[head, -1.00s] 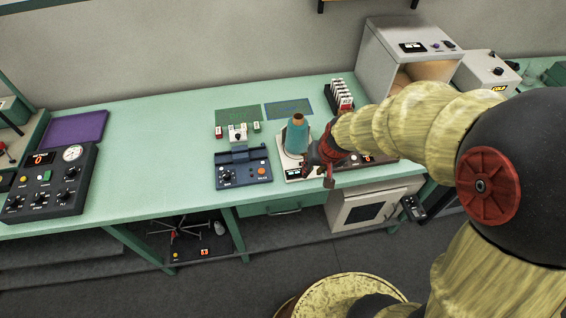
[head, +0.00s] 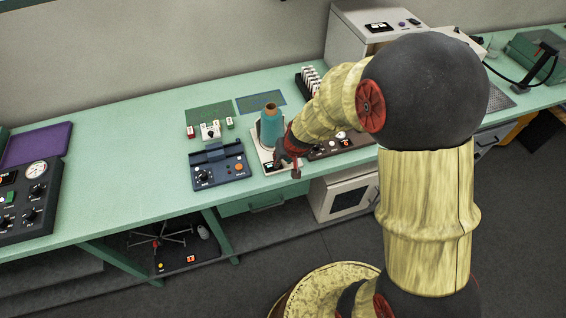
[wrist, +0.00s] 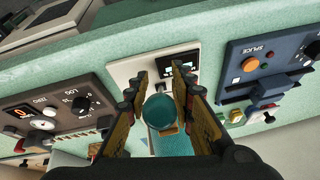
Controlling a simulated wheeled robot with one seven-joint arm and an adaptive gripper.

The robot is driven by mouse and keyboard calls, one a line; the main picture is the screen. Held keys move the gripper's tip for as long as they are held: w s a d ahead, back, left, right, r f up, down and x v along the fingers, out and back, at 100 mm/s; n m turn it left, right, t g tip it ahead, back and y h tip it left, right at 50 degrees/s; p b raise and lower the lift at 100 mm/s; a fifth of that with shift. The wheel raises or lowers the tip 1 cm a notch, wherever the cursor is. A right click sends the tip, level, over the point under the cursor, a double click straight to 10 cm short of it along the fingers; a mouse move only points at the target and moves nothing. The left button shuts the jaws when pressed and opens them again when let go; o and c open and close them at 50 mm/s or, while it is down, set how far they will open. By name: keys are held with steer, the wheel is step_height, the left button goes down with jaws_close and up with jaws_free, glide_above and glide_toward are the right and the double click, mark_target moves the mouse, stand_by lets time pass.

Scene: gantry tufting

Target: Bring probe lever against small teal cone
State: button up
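A teal cone (head: 271,127) with a copper-brown top stands upright on a cream scale (head: 258,153) on the bench. My gripper (head: 286,158) is low at the right front of the cone, close to it. In the wrist view the two fingers (wrist: 160,85) are apart, and a round teal thing (wrist: 161,113) shows between them. I cannot tell whether the fingers touch it or only flank it. More teal shows just below it. I cannot make out a probe lever for certain.
A blue splice unit (head: 220,165) stands left of the scale. A brown log unit (head: 335,146) stands to its right. Small labelled blocks (head: 210,130) and a rack of cards (head: 309,80) are behind.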

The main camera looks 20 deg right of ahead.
steer(key=shift+w+f, duration=0.15)
steer(key=shift+f, duration=0.25)
jaws_close()
stand_by(0.9)
